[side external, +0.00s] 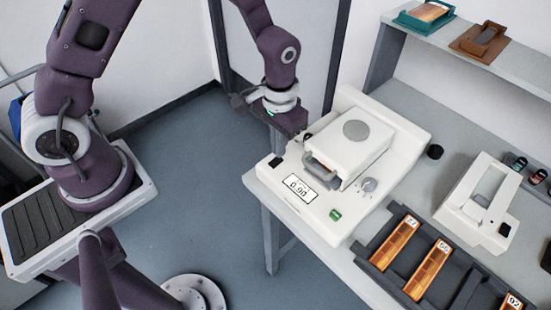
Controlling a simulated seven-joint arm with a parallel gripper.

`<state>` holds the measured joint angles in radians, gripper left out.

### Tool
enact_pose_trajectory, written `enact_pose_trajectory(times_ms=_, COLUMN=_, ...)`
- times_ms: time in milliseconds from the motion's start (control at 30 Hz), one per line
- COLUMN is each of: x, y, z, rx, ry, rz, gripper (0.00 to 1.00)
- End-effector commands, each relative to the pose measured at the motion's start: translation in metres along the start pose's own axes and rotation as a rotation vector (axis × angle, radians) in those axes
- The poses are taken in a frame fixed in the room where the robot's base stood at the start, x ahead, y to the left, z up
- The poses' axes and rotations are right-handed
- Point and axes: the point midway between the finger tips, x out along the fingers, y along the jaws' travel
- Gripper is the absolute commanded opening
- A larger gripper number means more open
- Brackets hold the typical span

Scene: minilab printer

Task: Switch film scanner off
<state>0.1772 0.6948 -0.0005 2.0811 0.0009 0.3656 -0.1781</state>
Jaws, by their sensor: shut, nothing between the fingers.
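A white boxy machine (372,125) with a raised lid block, a grey handle and a display reading 0.90 stands on the bench; it looks like the film scanner. A green switch or button (335,214) is on its front right, and a small grey knob (369,186) lies behind that. A dark patch (275,161) marks its front left corner. My gripper (281,144) is shut and empty at the machine's left edge, well away from the green switch. Its fingertips are small and partly hidden, so contact with the machine cannot be told.
A smaller white frame device (480,203) stands to the right, with a dark tray (385,263) of orange film strips in front. A black cap (435,151) lies between. A shelf (465,58) overhangs the back, holding teal and brown holders.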

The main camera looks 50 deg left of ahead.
Motion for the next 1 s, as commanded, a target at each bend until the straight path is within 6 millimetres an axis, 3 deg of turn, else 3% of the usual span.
enact_pose_trajectory(times_ms=1000, x=0.012, y=0.0, z=0.0, rx=0.0, ry=-0.001, rz=0.0, gripper=0.0)
